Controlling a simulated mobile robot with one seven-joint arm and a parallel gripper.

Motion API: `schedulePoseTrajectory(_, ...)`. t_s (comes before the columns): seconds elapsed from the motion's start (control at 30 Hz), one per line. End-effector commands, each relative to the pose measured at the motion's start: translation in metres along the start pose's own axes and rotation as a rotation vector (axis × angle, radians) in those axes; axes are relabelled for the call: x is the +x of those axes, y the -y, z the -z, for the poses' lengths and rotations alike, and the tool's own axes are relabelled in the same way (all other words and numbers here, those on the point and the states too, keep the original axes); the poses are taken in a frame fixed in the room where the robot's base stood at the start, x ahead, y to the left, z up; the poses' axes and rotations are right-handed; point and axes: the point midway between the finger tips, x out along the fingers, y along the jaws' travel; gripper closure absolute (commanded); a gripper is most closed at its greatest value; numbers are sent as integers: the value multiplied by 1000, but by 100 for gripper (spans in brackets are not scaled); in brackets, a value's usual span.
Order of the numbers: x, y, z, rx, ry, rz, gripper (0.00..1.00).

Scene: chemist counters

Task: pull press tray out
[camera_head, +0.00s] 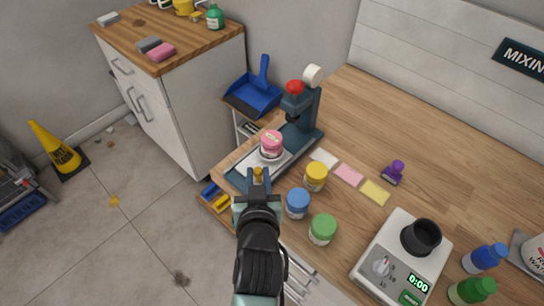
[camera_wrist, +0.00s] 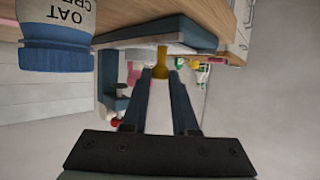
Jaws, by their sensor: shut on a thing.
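The dark teal press (camera_head: 303,108), with a red top part, stands upright at the counter's left edge. Its pale press tray (camera_head: 281,166) lies low in the dark base, and a pink-lidded jar (camera_head: 271,144) stands there in front of the column. A small brass knob (camera_head: 258,173) is at the front end. My gripper (camera_head: 258,184) is shut on this knob, just off the counter's edge. In the wrist view, which is upside down, the knob (camera_wrist: 161,62) sits between my fingertips (camera_wrist: 160,76). How far the tray is out cannot be told.
A blue jar (camera_head: 297,203), a yellow jar (camera_head: 315,177) and a green jar (camera_head: 322,229) stand close right of my gripper. The blue jar also shows in the wrist view (camera_wrist: 55,45). A scale (camera_head: 381,265) stands further right. Open floor (camera_head: 150,225) lies left.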

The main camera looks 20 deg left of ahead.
Motion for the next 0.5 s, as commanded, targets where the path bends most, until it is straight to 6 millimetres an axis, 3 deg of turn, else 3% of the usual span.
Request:
schedulePoseTrajectory(0.2,-23,23,-7,0,0,-1,100)
schedulePoseTrajectory(0.5,-25,28,-10,0,0,1,100)
